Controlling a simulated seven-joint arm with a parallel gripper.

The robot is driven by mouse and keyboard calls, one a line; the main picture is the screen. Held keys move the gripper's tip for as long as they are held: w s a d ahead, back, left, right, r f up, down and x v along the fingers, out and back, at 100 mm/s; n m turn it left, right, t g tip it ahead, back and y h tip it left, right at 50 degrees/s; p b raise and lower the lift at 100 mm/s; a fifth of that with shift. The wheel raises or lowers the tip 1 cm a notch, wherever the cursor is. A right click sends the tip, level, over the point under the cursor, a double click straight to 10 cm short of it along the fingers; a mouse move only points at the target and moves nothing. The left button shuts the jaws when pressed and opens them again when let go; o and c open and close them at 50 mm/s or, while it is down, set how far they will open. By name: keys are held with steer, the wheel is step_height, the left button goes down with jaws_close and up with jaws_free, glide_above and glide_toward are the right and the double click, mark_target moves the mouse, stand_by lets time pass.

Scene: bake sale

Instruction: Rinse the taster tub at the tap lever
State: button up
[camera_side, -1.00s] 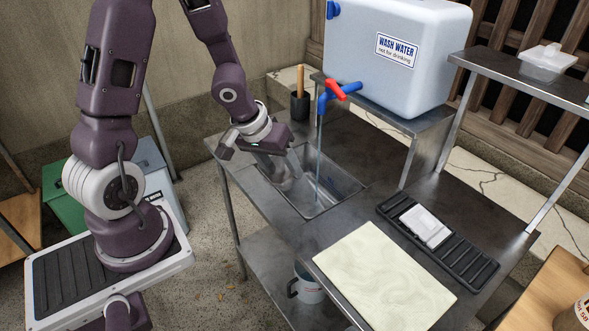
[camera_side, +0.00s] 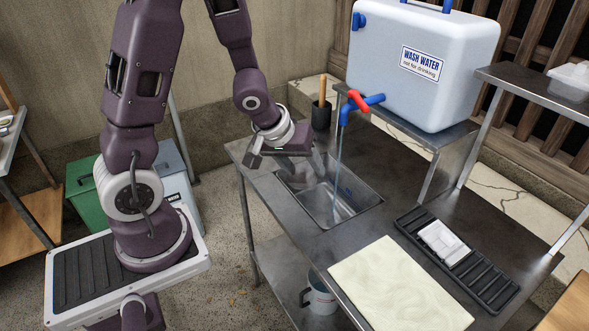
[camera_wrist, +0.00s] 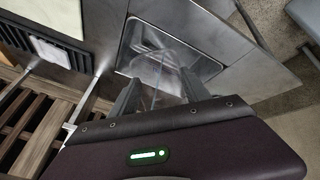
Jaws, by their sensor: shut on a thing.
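My gripper (camera_side: 296,152) is shut on a clear taster tub (camera_wrist: 172,80) over the left part of the steel sink (camera_side: 352,214). The tub is see-through and hard to make out in the side view. The red tap lever (camera_side: 358,101) sits on the blue tap (camera_side: 374,99) of the wash-water tank (camera_side: 421,60). A thin stream of water (camera_side: 338,160) runs from the spout into the sink, to the right of my gripper. I cannot tell whether the water touches the tub.
A black ribbed rack (camera_side: 484,284) holds a whitish tub (camera_side: 440,241) on the right of the counter. A pale board (camera_side: 398,290) lies in front. A black holder (camera_side: 320,117) with a wooden handle stands behind the sink. Another clear tub (camera_side: 570,82) sits on the right shelf.

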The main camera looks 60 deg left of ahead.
steer(key=w+a+f, duration=0.1)
steer(key=w+f, duration=0.1)
steer(key=w, duration=0.8)
steer(key=shift+w+a, duration=0.2)
steer(key=shift+w, duration=0.1)
steer(key=shift+d, duration=0.15)
steer(key=shift+d, duration=0.4)
steer(key=shift+a, duration=0.1)
steer(key=shift+a+f, duration=0.1)
steer(key=shift+a, duration=0.4)
steer(key=shift+d, duration=0.1)
